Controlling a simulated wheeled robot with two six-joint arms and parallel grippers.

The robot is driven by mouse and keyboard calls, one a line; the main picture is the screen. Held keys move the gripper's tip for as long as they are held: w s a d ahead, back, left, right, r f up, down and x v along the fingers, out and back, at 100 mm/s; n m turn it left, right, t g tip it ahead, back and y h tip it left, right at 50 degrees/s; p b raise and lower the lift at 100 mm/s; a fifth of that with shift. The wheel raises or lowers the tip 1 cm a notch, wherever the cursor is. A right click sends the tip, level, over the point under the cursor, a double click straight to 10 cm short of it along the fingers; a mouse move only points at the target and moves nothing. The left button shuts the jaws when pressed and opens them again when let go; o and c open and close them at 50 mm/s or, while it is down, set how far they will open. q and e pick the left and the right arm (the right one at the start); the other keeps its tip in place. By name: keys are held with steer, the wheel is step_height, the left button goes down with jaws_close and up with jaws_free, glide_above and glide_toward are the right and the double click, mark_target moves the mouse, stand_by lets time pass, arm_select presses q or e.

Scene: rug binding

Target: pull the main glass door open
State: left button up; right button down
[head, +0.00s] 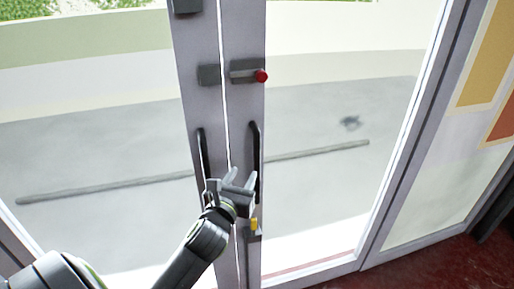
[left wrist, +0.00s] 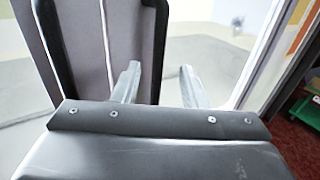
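The glass door on the right (head: 330,120) and the one on the left (head: 100,130) meet at a narrow seam and look closed. Each has a grey frame and a dark vertical pull handle. My left gripper (head: 240,177) is open at the lower part of the right door's handle (head: 256,145). In the left wrist view, that handle (left wrist: 158,40) shows between the two spread fingers (left wrist: 159,68). I cannot tell whether they touch it. The left door's handle (left wrist: 58,45) is at the left there. My right gripper is not in view.
A grey latch with a red knob (head: 261,76) sits above the handles, across the seam from a grey block (head: 209,75). A small yellow piece (head: 254,224) is below the gripper. Dark red floor (head: 430,268) lies at lower right.

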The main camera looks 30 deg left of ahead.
mark_target(256, 152)
arm_select(q)
steer(key=p+x, duration=0.2)
steer(key=x, duration=1)
steer(key=shift+w+a, duration=0.1)
steer(key=shift+w, duration=0.3)
steer(key=shift+f, duration=0.1)
jaws_close()
